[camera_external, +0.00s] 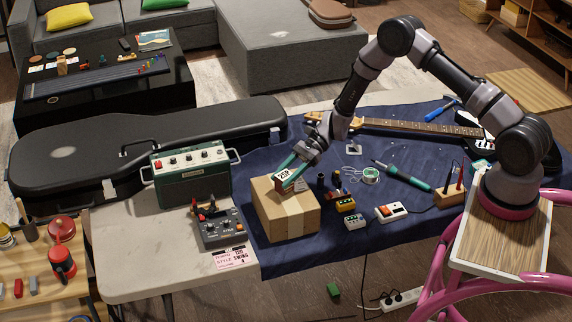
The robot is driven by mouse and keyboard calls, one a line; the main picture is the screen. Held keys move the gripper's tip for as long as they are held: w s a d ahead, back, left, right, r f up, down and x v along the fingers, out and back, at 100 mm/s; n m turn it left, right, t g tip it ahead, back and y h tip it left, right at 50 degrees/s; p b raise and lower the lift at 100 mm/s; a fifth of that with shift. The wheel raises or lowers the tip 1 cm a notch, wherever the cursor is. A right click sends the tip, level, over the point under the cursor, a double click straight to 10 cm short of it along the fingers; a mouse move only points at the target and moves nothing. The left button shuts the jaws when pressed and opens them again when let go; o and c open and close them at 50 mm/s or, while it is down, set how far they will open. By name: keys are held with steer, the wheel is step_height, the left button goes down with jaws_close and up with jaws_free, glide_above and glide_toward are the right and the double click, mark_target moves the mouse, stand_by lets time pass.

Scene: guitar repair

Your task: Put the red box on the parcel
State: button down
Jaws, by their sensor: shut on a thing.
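The parcel (269,213) is a brown cardboard box with a pale tape strip, standing on the dark blue cloth near the front of the table. My gripper (291,168), with teal fingers, points down and left over the parcel's top. It is shut on a small box, which appears to be the red box (301,185); a reddish side and a pale printed face show. The box is tilted, at the back part of the parcel's top. I cannot tell whether it touches the parcel. The fingers hide part of it.
A green amplifier (190,176) and a grey mixer-like device (219,230) stand left of the parcel. Small pedals (350,221), a white device (390,212) and a solder spool (371,176) lie to the right. A guitar neck (400,127) and a black case (90,150) lie behind.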

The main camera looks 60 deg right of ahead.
steer(key=shift+f, duration=0.35)
steer(key=shift+f, duration=0.15)
steer(key=shift+c, duration=1.8)
jaws_free()
